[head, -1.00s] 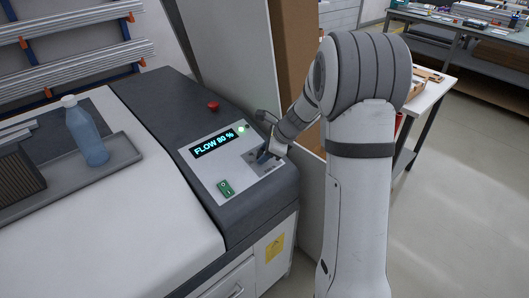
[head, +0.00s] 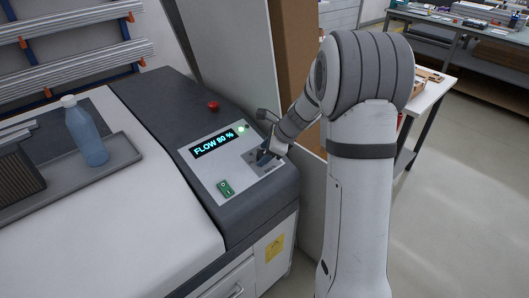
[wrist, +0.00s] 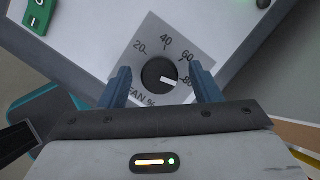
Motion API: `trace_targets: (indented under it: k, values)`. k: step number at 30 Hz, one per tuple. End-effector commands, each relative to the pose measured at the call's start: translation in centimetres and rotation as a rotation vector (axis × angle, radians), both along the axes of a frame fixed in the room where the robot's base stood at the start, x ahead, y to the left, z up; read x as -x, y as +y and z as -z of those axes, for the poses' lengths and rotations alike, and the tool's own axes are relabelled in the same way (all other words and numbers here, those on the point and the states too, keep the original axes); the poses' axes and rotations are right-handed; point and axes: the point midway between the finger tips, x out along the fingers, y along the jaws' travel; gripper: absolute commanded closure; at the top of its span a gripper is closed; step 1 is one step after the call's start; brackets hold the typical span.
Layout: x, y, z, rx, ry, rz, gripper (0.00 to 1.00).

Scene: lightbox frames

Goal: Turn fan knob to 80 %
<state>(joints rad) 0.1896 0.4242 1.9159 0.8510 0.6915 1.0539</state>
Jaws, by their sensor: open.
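The fan knob (wrist: 162,76) is a round black dial with a white pointer, on a grey scale plate (wrist: 150,38) marked 20, 40, 60 and 80. In the wrist view its pointer is aimed at the right, near the 80 mark. The display (head: 213,146) on the panel reads "FLOW 80 %". My gripper (wrist: 160,72) is open, with one blue finger on each side of the knob and a visible gap to it. In the head view my gripper (head: 264,157) is over the right part of the panel and hides the knob.
A green switch (head: 225,188) is on the panel's near side, and a red button (head: 213,105) is behind the display. A green lamp (head: 239,128) is lit. A blue bottle (head: 85,133) stands on a tray (head: 118,156) at the left.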

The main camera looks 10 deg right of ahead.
Motion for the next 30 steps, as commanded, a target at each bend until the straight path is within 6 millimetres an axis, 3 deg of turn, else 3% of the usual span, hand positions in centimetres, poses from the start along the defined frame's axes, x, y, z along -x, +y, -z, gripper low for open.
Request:
trace_targets:
  k: [12,26,30]
  values:
    - [2.2,-2.8,-5.4,0.000,-0.002,0.002,0.43]
    - [2.6,-3.0,-6.2,0.003,-0.002,-0.004,0.43]
    - [4.4,-2.2,-7.3,0.061,-0.034,-0.105,0.43]
